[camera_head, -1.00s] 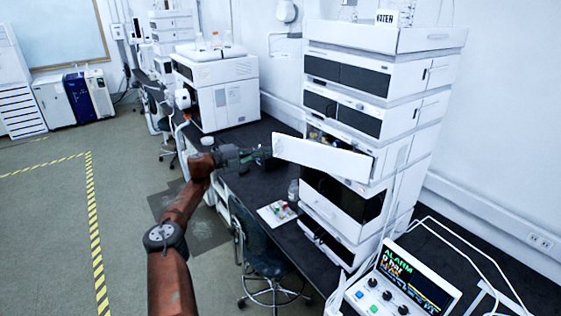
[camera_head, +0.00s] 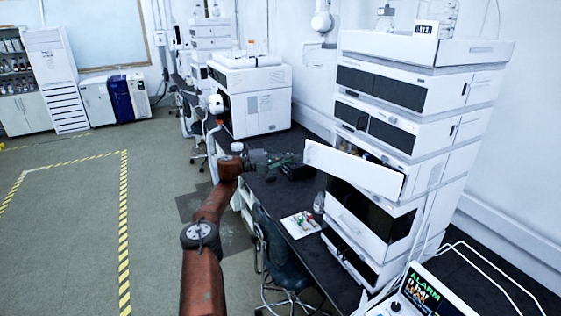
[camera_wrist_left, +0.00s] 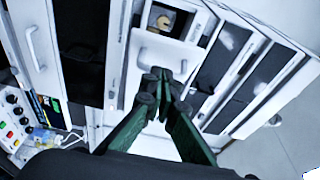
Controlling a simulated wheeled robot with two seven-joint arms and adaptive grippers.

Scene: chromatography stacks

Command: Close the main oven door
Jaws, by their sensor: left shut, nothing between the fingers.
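The oven door (camera_head: 352,172) is a white panel standing open from the middle of the tall instrument stack at right in the head view. An opening shows behind its top edge. In the left wrist view the white door (camera_wrist_left: 142,78) fills the middle, with a pale bar handle (camera_wrist_left: 151,52) on it. My left gripper (camera_head: 298,160) is shut and empty at the door's left, free edge. In the wrist view its dark fingertips (camera_wrist_left: 166,74) overlap the handle's lower part; I cannot tell whether they touch. My right gripper is not in view.
The stack (camera_head: 425,80) stands on a dark bench (camera_head: 285,190). A small white tray with coloured items (camera_head: 300,224) and a clear bottle (camera_head: 319,203) sit in front of it. An alarm panel (camera_head: 428,293) is at lower right. A chair (camera_head: 280,250) stands below the bench.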

